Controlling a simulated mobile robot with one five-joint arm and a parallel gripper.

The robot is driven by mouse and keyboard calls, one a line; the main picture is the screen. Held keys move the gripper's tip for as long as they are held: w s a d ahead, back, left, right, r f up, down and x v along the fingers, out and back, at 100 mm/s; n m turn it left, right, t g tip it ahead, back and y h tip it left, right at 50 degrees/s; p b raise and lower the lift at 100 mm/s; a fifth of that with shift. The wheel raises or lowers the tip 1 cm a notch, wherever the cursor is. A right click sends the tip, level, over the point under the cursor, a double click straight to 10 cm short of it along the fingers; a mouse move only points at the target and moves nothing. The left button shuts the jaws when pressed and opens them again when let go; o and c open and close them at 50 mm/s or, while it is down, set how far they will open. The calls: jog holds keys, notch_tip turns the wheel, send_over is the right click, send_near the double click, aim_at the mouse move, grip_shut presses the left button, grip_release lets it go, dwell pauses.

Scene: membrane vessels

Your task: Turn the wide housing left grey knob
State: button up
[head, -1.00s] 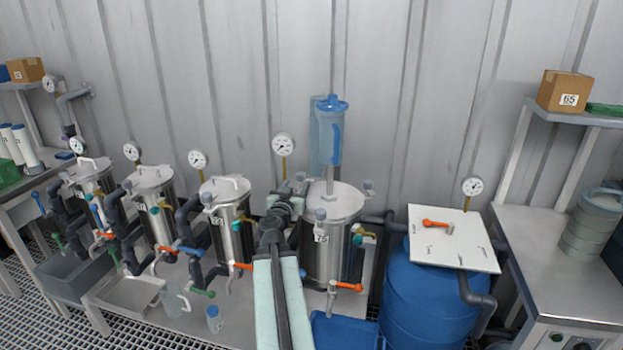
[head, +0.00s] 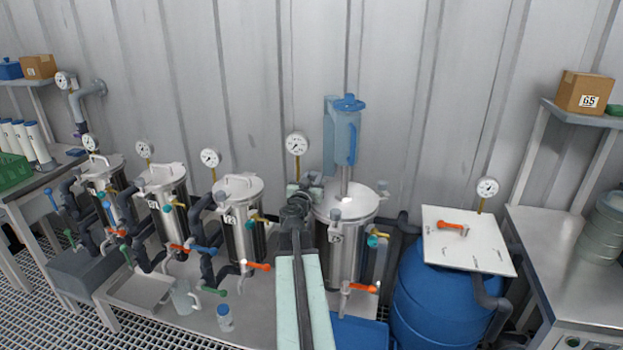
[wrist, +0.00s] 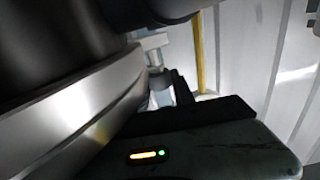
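The wide housing (head: 347,245) is a steel vessel with a lid and a number label, right of centre in the head view. A tall blue clear cylinder (head: 344,135) rises above its lid. My gripper (head: 299,196) is at the left side of its top, where the left grey knob sits; my arm largely hides that knob. In the wrist view a small grey knob-like part (wrist: 161,88) shows beside a dark finger, right of a large curved steel rim (wrist: 75,125). One finger is hidden, so the opening and any contact are unclear.
Narrower steel housings (head: 243,225) with coloured valves stand in a row to the left. A pressure gauge (head: 297,144) is on a yellow stem behind my gripper. A blue drum (head: 437,305) with a white board (head: 468,239) stands right. A yellow pipe (wrist: 198,50) shows in the wrist view.

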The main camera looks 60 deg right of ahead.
jog(key=shift+w, duration=0.1)
grip_shut()
jog(key=shift+w+m+g, duration=0.1)
jog(key=shift+m+g, duration=0.2)
jog(key=shift+g, duration=0.1)
jog(key=m+g, duration=0.1)
jog(key=g, duration=0.1)
jog(key=m+g+h, duration=0.1)
jog(key=g, duration=0.1)
jog(key=shift+w+m, duration=0.35)
jog(key=shift+m, duration=0.05)
jog(key=m+g, duration=0.1)
jog(key=g, duration=0.1)
jog(key=m+g, duration=0.2)
jog(key=g, duration=0.1)
jog(key=shift+w, duration=0.15)
jog(key=shift+m+g+y, duration=0.7)
jog(key=shift+m+g, duration=0.2)
jog(key=shift+g, duration=0.5)
jog(key=shift+m+g, duration=0.3)
jog(key=shift+g, duration=0.1)
